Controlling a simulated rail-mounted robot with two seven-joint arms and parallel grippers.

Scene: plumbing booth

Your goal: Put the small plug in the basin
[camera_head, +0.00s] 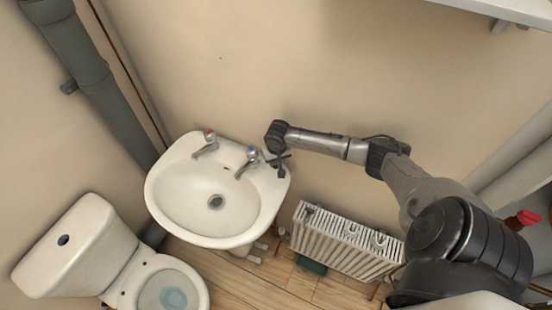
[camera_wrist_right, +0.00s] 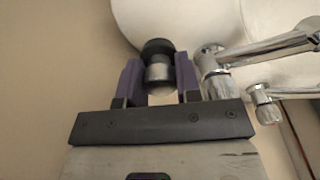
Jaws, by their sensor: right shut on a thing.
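The white basin (camera_head: 178,205) hangs on the wall left of centre, with a dark drain (camera_head: 215,202) in its bowl. My right gripper (camera_head: 280,163) is over the basin's back right rim, beside the right-hand tap (camera_head: 246,160). The white basin (camera_wrist_right: 185,20) shows behind the plug in that view. The plug is too small to make out in the head view. My left gripper is not in view.
A second tap (camera_head: 205,146) stands at the basin's back left. A toilet (camera_head: 95,245) is at lower left and a radiator (camera_head: 345,243) is at right, below my arm. A grey pipe (camera_head: 95,80) runs down the left wall. The basin's bowl is clear.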

